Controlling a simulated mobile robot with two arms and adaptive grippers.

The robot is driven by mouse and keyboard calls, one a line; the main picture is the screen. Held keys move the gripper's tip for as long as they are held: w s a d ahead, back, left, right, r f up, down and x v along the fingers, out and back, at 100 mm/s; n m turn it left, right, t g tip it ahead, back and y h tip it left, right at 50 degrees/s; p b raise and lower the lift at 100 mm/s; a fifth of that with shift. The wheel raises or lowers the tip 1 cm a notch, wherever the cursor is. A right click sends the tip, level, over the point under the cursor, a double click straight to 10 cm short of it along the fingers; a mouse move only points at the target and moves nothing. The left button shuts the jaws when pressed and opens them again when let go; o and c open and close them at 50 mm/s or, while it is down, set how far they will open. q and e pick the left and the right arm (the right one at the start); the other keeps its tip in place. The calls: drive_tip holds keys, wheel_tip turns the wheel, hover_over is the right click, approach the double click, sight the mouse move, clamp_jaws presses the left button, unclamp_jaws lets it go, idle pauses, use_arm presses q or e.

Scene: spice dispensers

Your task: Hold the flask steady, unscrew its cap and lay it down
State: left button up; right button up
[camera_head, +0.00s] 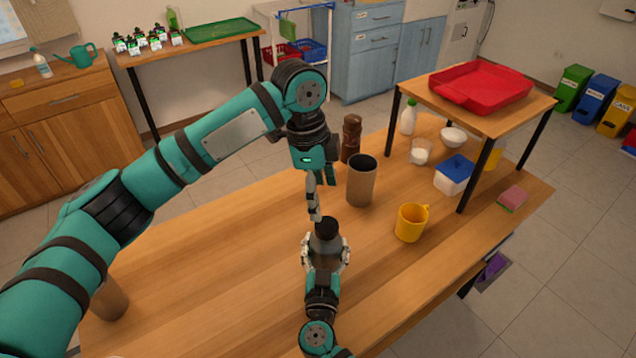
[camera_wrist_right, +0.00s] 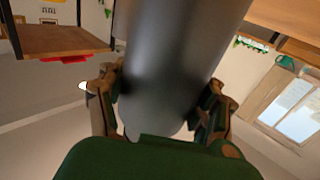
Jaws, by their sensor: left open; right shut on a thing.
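The flask (camera_head: 325,241) is grey and stands upright on the wooden table, with its dark cap (camera_head: 327,228) on top. My right gripper (camera_head: 325,254) comes from the near side and is shut around the flask's body. In the right wrist view the flask (camera_wrist_right: 175,60) fills the middle between the fingers of the right gripper (camera_wrist_right: 165,105). My left gripper (camera_head: 315,205) is open, pointing down just above and slightly left of the cap, and holds nothing. I cannot tell whether its fingertips touch the cap.
A brown cylinder (camera_head: 361,181), a yellow mug (camera_head: 410,222) and a brown bottle (camera_head: 351,138) stand near the flask. A raised shelf with a red tray (camera_head: 480,86) is at the right. The table (camera_head: 200,260) left of the flask is mostly clear.

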sight(326, 224)
use_arm(q)
drive_tip(key=f, duration=0.3)
drive_tip(key=d+f, duration=0.1)
drive_tip(key=f, duration=0.5)
drive_tip(key=shift+s+d+f, duration=0.1)
drive_tip(key=shift+d+f, duration=0.15)
drive_tip(key=shift+f, duration=0.05)
drive_tip(key=c, duration=1.3)
drive_tip(key=n, duration=0.5)
drive_tip(key=shift+n+t, duration=0.4)
drive_tip(key=n, duration=0.3)
drive_tip(key=shift+r+t, duration=0.1)
drive_tip(key=shift+t, duration=0.2)
